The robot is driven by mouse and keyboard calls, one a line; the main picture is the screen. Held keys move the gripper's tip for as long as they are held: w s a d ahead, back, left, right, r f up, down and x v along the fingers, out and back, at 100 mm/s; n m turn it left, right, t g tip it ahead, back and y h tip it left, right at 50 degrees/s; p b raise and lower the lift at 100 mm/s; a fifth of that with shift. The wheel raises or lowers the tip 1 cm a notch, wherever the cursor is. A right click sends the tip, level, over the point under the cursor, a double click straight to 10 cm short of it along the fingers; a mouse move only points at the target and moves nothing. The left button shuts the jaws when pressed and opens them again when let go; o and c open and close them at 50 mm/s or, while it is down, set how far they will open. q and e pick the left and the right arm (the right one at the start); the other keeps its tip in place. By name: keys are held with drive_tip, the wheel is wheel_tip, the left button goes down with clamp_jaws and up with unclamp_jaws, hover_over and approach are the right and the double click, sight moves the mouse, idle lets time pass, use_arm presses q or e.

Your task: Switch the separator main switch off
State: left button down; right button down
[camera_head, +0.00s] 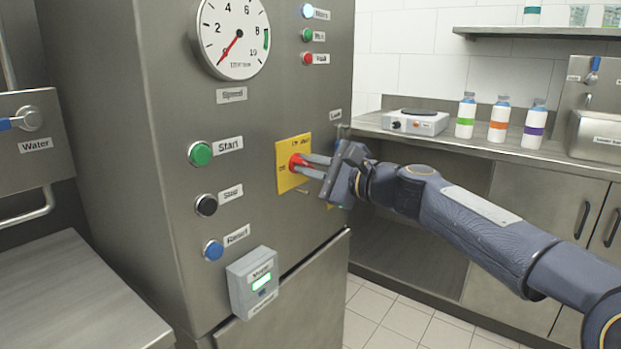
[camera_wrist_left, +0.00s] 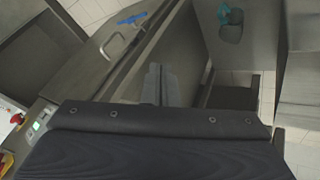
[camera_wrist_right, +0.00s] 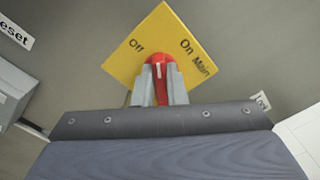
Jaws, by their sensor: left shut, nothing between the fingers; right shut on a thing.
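The main switch is a red knob (camera_head: 297,162) on a yellow plate (camera_head: 288,180) on the steel machine front. In the right wrist view the plate (camera_wrist_right: 150,35) reads "Off" on the left and "On Main" on the right. My right gripper (camera_head: 312,166) is shut on the red knob, one finger on each side, as the right wrist view (camera_wrist_right: 159,80) also shows. The fingers hide part of the knob (camera_wrist_right: 158,60), and I cannot tell which label it points to. My left gripper (camera_wrist_left: 160,75) is shut and empty, away from the knob, and shows only in its own wrist view.
Left of the switch are the green Start button (camera_head: 200,154), black Stop button (camera_head: 206,205) and blue Reset button (camera_head: 213,250). A grey box (camera_head: 254,283) juts out below. A gauge (camera_head: 232,38) is above. A counter with bottles (camera_head: 500,118) stands at the right.

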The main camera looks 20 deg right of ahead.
drive_tip(key=shift+f+n+b, duration=0.15)
drive_tip(key=shift+n+b, duration=1.15)
drive_tip(key=shift+n, duration=0.55)
drive_tip(key=shift+f+n+b, duration=0.1)
drive_tip(key=shift+n+b, duration=1.15)
drive_tip(key=shift+n, duration=0.6)
drive_tip(key=c, duration=1.5)
unclamp_jaws()
drive_tip(key=shift+o, duration=0.2)
drive_tip(key=v, duration=0.7)
drive_tip(key=shift+s+d, duration=0.25)
drive_tip(key=shift+s, duration=0.1)
